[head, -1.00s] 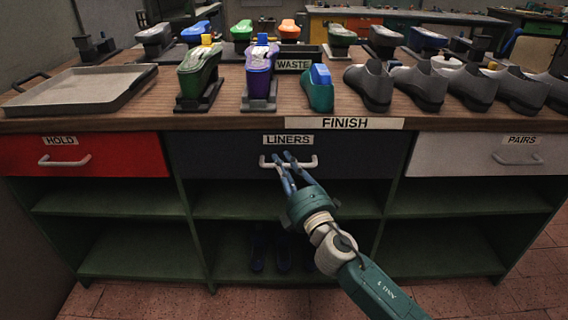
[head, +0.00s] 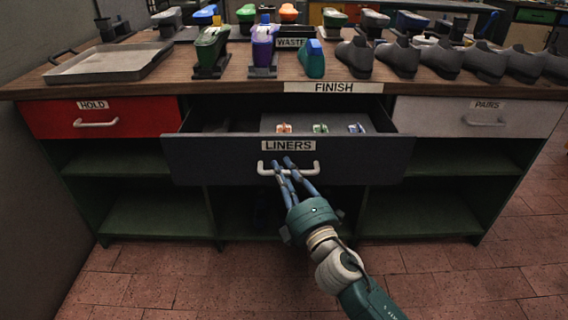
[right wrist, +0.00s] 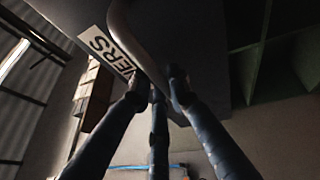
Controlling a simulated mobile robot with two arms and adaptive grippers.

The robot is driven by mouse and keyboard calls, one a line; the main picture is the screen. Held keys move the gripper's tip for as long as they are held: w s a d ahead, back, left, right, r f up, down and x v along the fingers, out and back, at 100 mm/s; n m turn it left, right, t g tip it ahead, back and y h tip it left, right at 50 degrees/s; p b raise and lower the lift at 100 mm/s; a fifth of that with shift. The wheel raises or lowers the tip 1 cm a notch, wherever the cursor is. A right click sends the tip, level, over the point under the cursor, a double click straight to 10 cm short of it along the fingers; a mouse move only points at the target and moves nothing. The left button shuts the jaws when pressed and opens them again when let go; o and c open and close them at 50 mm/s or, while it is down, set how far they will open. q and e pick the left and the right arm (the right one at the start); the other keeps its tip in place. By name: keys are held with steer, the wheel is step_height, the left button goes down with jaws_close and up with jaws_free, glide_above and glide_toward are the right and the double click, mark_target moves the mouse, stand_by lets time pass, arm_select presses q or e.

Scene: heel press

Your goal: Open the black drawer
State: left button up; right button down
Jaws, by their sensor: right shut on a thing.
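The black drawer (head: 225,165), labelled LINERS, is pulled partly out of the bench in the head view. Its inside shows a pale area with several small coloured items (head: 321,128). Its light bar handle (head: 264,169) runs across the front below the label. My right gripper (head: 288,168) is shut on the handle, with its blue fingers around the bar. In the right wrist view the fingers meet the handle (right wrist: 124,38) in front of the drawer face. My left gripper is not in view.
A red HOLD drawer (head: 130,113) on the left and a white PAIRS drawer (head: 440,117) on the right are shut. Shoes, a grey tray (head: 75,72) and a WASTE bin stand on the wooden top. Open green shelves are below. The tiled floor in front is clear.

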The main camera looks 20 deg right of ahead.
steer(key=shift+s+a, duration=0.2)
steer(key=shift+s, duration=0.55)
steer(key=shift+s+a, duration=0.15)
steer(key=shift+s, duration=0.55)
steer(key=c, duration=1.9)
jaws_free()
steer(key=v, duration=1.2)
